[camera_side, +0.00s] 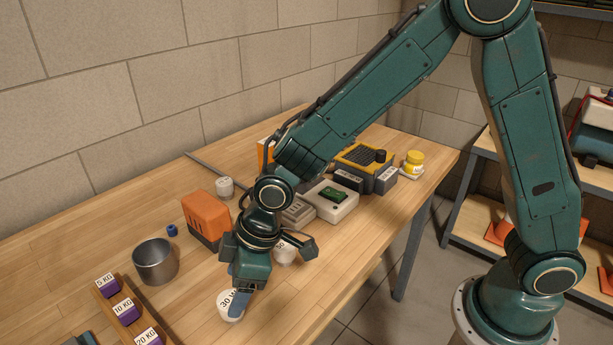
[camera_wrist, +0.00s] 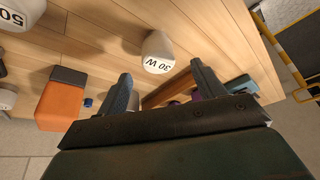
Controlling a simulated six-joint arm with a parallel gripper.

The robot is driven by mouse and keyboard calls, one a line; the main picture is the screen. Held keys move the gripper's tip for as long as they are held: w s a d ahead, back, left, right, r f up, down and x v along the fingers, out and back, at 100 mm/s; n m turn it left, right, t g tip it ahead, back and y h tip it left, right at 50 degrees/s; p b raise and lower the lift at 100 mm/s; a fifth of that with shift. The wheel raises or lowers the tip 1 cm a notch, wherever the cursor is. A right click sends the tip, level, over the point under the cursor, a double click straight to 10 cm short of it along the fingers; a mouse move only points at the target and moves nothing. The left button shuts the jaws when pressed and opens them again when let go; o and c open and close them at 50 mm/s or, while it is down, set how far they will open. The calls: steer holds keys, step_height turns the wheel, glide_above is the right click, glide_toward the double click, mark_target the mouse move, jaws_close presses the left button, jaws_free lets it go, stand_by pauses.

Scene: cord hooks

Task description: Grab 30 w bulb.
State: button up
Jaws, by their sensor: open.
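The 30 W bulb (camera_side: 230,308) is a white, rounded piece with dark lettering, on the wooden table near its front edge. It also shows in the wrist view (camera_wrist: 158,52), just beyond my fingertips and roughly centred between them. My gripper (camera_side: 238,284) points down over the bulb in the side view and partly covers it. In the wrist view my gripper (camera_wrist: 160,76) has its two fingers wide apart with nothing held between them. I cannot tell whether a finger touches the bulb.
A white bulb marked 50 (camera_side: 284,250) stands close behind my gripper. An orange box (camera_side: 206,219), a metal cup (camera_side: 155,262) and a rack of purple weights (camera_side: 126,311) are to the left. Electronic boxes (camera_side: 331,200) stand behind. The table's front edge is close.

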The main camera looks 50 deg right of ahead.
mark_target(231, 298)
steer(key=shift+a+f, duration=0.1)
steer(key=shift+f, duration=0.15)
steer(key=shift+x, duration=2.4)
steer(key=shift+w, duration=0.1)
steer(key=c, duration=1.1)
